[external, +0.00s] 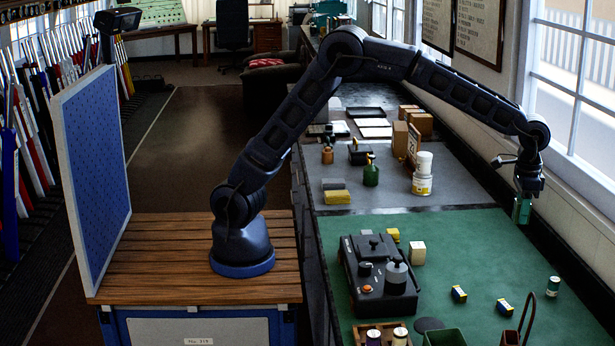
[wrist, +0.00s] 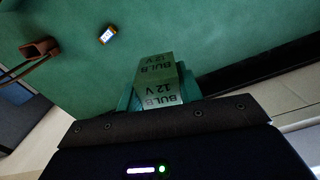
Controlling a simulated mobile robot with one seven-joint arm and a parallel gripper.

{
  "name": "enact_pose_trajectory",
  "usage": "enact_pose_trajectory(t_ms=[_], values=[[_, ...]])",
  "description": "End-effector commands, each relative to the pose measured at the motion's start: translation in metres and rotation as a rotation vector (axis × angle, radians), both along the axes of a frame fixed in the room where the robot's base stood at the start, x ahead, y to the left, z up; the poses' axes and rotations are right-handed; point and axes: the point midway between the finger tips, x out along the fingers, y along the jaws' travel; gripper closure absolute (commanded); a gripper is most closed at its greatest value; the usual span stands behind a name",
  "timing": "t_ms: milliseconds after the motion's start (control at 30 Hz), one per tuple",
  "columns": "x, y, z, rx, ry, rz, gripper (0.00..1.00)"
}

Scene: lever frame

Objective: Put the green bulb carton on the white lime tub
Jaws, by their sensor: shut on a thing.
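My gripper (external: 523,203) is at the far right, below the wrist, pointing down. It is shut on the green bulb carton (external: 521,213), which is held up in the air near the wall side of the bench. In the wrist view the carton (wrist: 160,82) sits between the fingers, with "BULB 12 V" printed on its pale green faces. A white tub with a yellow label (external: 422,184) stands on the grey part of the bench, left of my gripper. A smaller white cylinder (external: 424,161) appears on top of it. The label is too small to read.
A black device (external: 377,275) stands on the green mat (external: 450,225). A green bottle (external: 371,172) and brown boxes (external: 419,123) stand near the tub.

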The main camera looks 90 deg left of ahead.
Motion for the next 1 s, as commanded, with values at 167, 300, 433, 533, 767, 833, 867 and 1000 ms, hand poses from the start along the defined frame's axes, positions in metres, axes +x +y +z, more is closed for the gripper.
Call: enact_pose_trajectory(t_ms=[167,300,433,533,767,833,867,1000], values=[[0.000,0.000,0.006,0.000,0.000,0.000,0.86],[0.004,0.013,0.009,0.000,-0.001,0.006,0.86],[0.015,0.048,0.017,0.000,-0.002,0.021,0.86],[0.025,0.086,0.026,0.000,-0.002,0.035,0.86],[0.039,0.185,0.049,0.001,-0.002,0.069,0.86],[0.041,0.215,0.055,0.001,-0.001,0.079,0.86],[0.041,0.228,0.058,0.001,-0.001,0.084,0.86],[0.040,0.288,0.072,0.001,-0.002,0.104,0.86]])
